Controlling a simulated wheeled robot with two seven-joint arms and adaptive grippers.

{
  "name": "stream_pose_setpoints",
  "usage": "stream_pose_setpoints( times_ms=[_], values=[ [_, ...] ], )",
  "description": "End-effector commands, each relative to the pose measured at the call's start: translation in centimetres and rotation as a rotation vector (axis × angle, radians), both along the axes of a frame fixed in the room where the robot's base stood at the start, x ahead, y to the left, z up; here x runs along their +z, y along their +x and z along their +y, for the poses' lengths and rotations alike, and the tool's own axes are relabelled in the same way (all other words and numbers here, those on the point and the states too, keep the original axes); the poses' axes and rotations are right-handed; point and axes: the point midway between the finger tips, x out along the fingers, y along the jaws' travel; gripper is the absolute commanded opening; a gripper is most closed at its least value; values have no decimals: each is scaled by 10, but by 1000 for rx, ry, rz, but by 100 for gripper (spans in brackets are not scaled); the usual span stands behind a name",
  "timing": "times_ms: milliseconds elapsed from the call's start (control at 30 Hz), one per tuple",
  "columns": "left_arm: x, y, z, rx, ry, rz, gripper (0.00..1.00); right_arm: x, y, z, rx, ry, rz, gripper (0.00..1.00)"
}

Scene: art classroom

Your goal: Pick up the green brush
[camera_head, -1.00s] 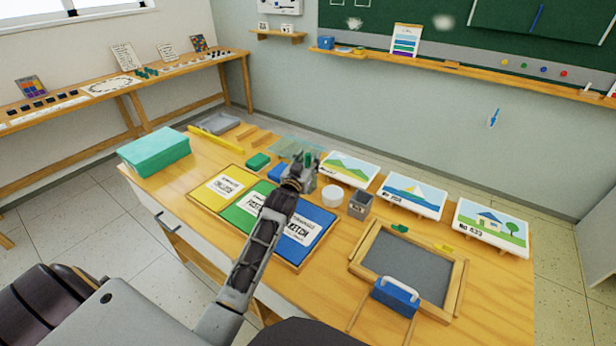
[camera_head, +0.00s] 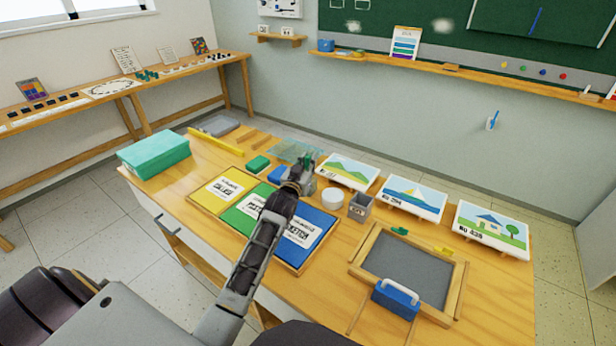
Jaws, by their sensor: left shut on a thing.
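My left gripper (camera_head: 306,165) is over the far middle of the wooden table, beyond the coloured panels, and points away from me. It is shut on a small green thing, which I take to be the green brush (camera_head: 308,158). Only a little of the brush shows between the fingers; the rest is hidden by the gripper. I cannot tell whether it touches the table. My right gripper is not in view.
A green block (camera_head: 257,163) and a partly hidden blue block lie left of the gripper. A white round tub (camera_head: 332,197) and a grey cup (camera_head: 360,206) stand at its right. Picture cards (camera_head: 348,171) line the far edge. A framed slate (camera_head: 408,270) lies front right.

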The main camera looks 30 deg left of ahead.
Motion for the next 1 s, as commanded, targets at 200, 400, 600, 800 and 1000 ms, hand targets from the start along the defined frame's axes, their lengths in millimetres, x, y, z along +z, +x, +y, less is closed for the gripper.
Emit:
stream_pose_setpoints(
  times_ms=[200,400,600,800,1000],
  values=[
    [3,0,0,0,0,-1,0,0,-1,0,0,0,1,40],
    [18,0,0,0,1,-3,0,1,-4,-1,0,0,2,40],
    [46,0,0,0,1,-3,0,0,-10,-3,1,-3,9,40],
    [76,0,0,-1,1,-3,0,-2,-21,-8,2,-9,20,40],
    [95,0,0,0,1,-1,0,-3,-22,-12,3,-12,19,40]
  ],
)
